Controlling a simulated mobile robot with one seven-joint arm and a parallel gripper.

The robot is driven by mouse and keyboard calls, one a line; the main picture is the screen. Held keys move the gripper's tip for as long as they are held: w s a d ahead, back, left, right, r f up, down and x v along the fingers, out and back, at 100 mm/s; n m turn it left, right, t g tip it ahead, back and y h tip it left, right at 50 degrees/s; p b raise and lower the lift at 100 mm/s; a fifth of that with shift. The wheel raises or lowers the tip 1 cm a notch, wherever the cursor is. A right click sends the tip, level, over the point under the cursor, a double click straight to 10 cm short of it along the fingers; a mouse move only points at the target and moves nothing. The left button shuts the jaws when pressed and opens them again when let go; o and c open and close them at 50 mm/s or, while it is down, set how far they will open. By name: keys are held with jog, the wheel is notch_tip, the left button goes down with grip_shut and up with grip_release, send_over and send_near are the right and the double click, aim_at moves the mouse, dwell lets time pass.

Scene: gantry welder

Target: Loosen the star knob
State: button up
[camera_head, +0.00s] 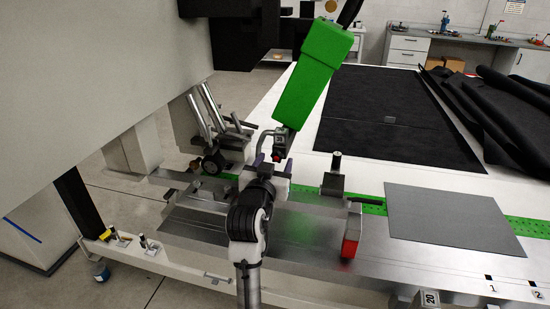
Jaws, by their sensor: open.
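My arm reaches up from the bottom centre of the head view, and my gripper (272,163) is at its far end, pointing away from the camera. Its jaws stand apart and look empty. A small dark and red part (278,154) shows just beyond the fingertips, below a grey bracket (284,138) under the green housing. It may be the star knob, but it is too small to tell its shape. I cannot tell whether the jaws touch it or are around it. My arm hides what lies directly below the gripper.
A green housing (313,75) leans above the gripper. A grey gantry beam (95,75) fills the upper left. A black post (335,165) and a red block (351,236) stand right of my arm. A grey plate (452,217) and dark sheet (375,115) lie on the table.

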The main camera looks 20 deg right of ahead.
jog(key=shift+w+d, duration=0.3)
jog(key=shift+w, duration=0.1)
jog(key=c, duration=1)
jog(key=shift+n+p, duration=0.75)
jog(key=shift+n, duration=0.85)
jog(key=o, duration=1)
